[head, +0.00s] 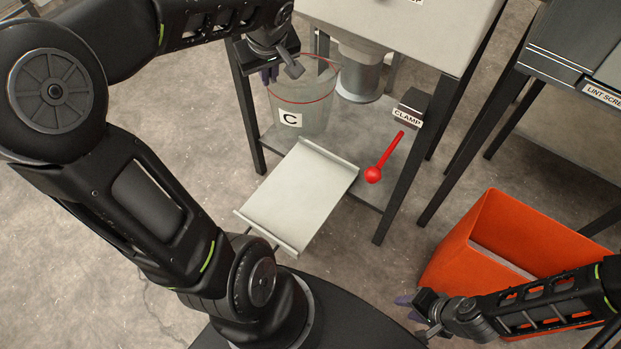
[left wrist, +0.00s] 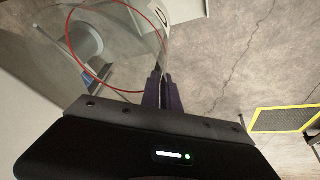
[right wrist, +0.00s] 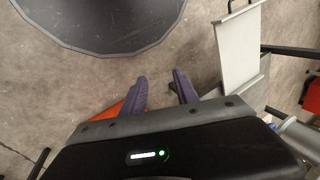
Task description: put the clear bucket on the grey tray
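The clear bucket (head: 312,112) has a red ring near its top and a "C" label. It stands upright beneath the grey machine; I cannot tell whether its base touches the lower shelf. My left gripper (head: 280,72) is at the bucket's left rim. In the left wrist view, its purple fingers (left wrist: 162,90) are closed on the clear wall of the bucket (left wrist: 140,75). The grey tray (head: 298,195), flat with raised end lips, is in front of the bucket and empty. It also shows in the right wrist view (right wrist: 239,48). My right gripper (head: 418,300) is open and empty (right wrist: 162,88), away from both.
A red scoop-like tool (head: 384,158) and a "CLAMP" block (head: 411,106) are right of the bucket on the lower shelf (head: 365,180). An orange bin (head: 510,240) stands near my right arm.

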